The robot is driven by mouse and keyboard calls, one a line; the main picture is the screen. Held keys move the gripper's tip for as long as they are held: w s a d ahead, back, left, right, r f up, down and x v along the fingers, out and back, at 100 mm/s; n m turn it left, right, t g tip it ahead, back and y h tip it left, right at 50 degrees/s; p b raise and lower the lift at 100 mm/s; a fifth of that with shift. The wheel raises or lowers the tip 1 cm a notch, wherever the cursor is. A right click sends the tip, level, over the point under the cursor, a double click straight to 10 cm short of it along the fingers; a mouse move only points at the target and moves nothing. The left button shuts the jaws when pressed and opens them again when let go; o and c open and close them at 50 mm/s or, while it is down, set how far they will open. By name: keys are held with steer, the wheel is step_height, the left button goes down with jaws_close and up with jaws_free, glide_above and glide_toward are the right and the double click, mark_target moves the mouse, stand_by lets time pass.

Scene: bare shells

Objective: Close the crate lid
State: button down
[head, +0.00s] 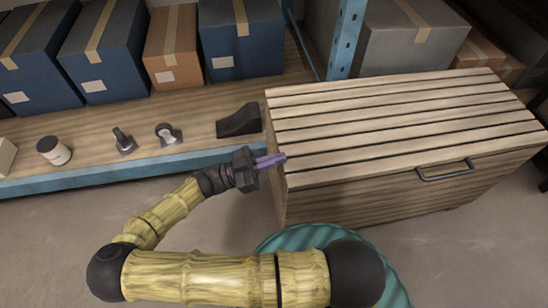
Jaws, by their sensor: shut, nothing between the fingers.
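The wooden crate (370,200) stands at the right of the head view, with a dark metal handle (445,171) on its front side. Its slatted lid (390,115) lies flat across the top and looks level with the rim, so it appears shut. I cannot tell whether the fingertips touch the lid. My yellow arm reaches in from below.
A wooden shelf with a blue edge (120,172) runs along the left. It holds a jar (53,151), small dark items and a black wedge (239,121). Several boxes (240,38) stand behind. A blue post (346,40) rises behind the crate.

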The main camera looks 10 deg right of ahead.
step_height(320, 180, up, 4)
steer(key=p, duration=0.3)
steer(key=p+v, duration=0.1)
steer(key=v, duration=0.9)
steer(key=shift+s+f, duration=0.15)
steer(key=shift+f, duration=0.1)
